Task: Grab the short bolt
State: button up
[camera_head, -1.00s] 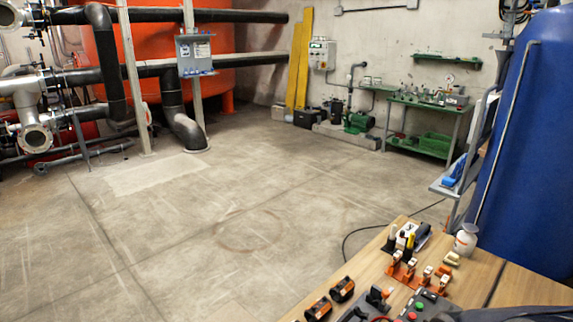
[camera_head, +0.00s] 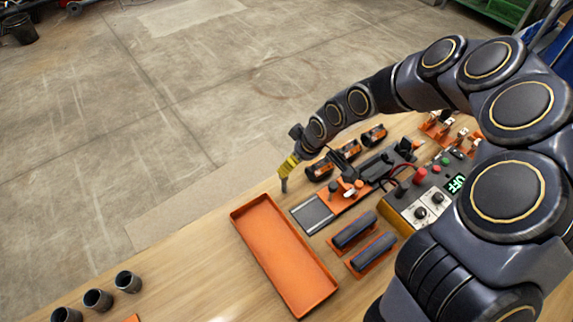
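My gripper (camera_head: 286,180) is at the end of my dark arm, which reaches in from the right. It has a yellow part and a small grey tip. It is above or near the far edge of the wooden table, just beyond the orange tray's far end. It is too small to tell whether the fingers are open or hold something. I cannot make out a short bolt for certain in this view. The orange tray (camera_head: 283,258) looks empty.
Several black-and-orange clamps (camera_head: 346,150) stand right of my gripper. Several dark cups (camera_head: 97,299) stand at lower left. The table between cups and tray is mostly clear.

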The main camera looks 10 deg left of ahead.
aim_at(284, 183)
jog(key=shift+x, duration=4.55)
jog(key=shift+s+a, duration=0.2)
grip_shut()
